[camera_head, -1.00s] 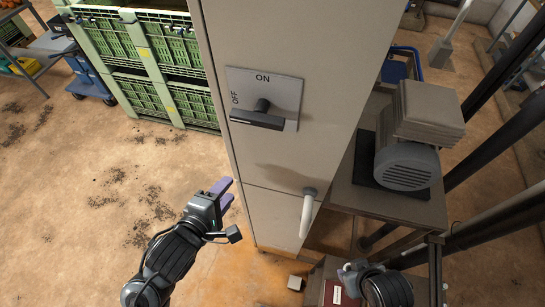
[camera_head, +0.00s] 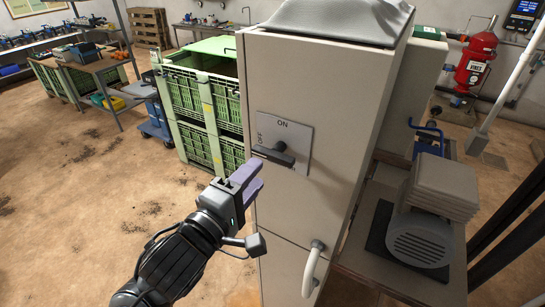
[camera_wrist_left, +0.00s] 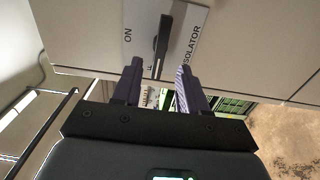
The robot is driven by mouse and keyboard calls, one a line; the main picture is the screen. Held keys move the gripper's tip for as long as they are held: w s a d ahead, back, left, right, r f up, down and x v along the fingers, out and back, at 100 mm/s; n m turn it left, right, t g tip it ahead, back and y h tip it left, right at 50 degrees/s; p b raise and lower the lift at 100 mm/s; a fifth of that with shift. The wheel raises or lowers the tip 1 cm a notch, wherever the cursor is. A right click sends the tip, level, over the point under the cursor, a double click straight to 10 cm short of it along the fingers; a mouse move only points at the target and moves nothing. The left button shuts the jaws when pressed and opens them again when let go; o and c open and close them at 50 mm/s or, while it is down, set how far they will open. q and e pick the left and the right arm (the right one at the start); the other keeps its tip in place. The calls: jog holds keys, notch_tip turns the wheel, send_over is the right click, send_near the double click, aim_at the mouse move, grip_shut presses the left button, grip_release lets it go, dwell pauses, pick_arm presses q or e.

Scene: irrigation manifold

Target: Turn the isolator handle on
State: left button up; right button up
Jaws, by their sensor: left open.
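The isolator handle (camera_head: 273,154) is a black bar on a light plate (camera_head: 301,138) on the front of the tall grey cabinet. It lies roughly level and points left, at the OFF mark; ON is printed above it. My left gripper (camera_head: 257,175) is open, with its lavender fingers just below and left of the handle. In the left wrist view the handle (camera_wrist_left: 162,45) lies ahead, its near end lined up with the gap between the open fingertips (camera_wrist_left: 159,70). I cannot tell whether they touch it. My right gripper is not in view.
A white pull handle (camera_head: 312,270) sticks out low on the cabinet (camera_head: 305,75). A grey motor unit (camera_head: 425,215) stands on a bench to the right. Green crates (camera_head: 205,105) stand behind on the left. The floor at left is clear.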

aim_at(270, 158)
pick_arm(q)
jog(key=x, duration=0.8)
grip_shut()
